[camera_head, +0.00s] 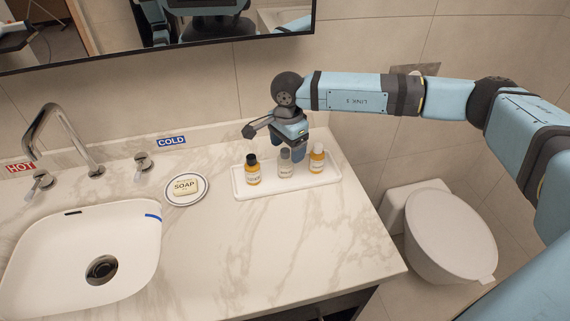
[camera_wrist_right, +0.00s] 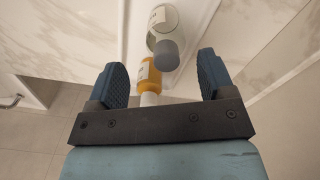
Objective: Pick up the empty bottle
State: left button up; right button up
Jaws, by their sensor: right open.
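The empty bottle (camera_head: 285,164), clear with a grey cap, stands upright in the middle of a white tray (camera_head: 242,191) on the counter. In the right wrist view the clear bottle (camera_wrist_right: 165,22) shows beyond the fingertips, its grey cap pointing toward the gripper. My right gripper (camera_head: 294,150) is open and empty, above and close behind the bottles. In the right wrist view the right gripper's fingers (camera_wrist_right: 161,78) are spread apart, with the white-capped amber bottle (camera_wrist_right: 148,74) showing between them. My left gripper is not in view.
A black-capped amber bottle (camera_head: 253,174) and a white-capped amber bottle (camera_head: 317,161) stand on either side of the clear one. A soap dish (camera_head: 186,201), sink (camera_head: 60,250) and faucet (camera_head: 50,125) are to the left. The counter in front of the tray is clear.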

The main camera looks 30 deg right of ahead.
aim_at(286, 158)
jog(key=f, duration=0.5)
jog(key=shift+w+a, duration=0.1)
jog(key=shift+w, duration=0.25)
jog(key=c, duration=1.1)
jog(key=shift+o, duration=0.2)
jog(key=shift+r, duration=0.1)
